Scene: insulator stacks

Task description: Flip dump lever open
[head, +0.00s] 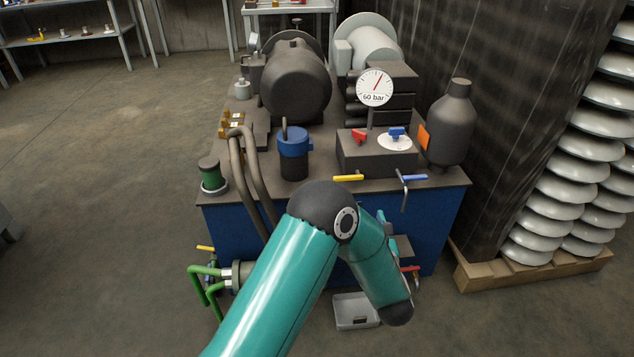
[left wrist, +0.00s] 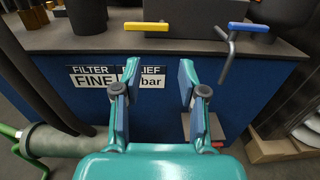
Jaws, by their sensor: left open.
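Several lever handles show, and I cannot tell from a label which is the dump lever. A yellow handle (head: 348,178) and a blue handle (head: 414,178) lie along the bench's front edge. In the left wrist view the yellow handle (left wrist: 146,26) is beyond and above the fingers, and the blue handle (left wrist: 248,27) is to the right, on a bent grey rod. A red handle (head: 410,268) is low on the front. My left gripper (left wrist: 158,85) is open and empty, facing the blue front panel; in the head view my arm mostly hides it. My right gripper is out of view.
The blue bench (head: 440,215) carries a gauge (head: 375,88) reading 60 bar, a dark tank (head: 296,82) and hoses (head: 240,160). A grey tray (head: 355,311) lies on the floor below. White insulator stacks (head: 560,188) stand at right. Floor at left is clear.

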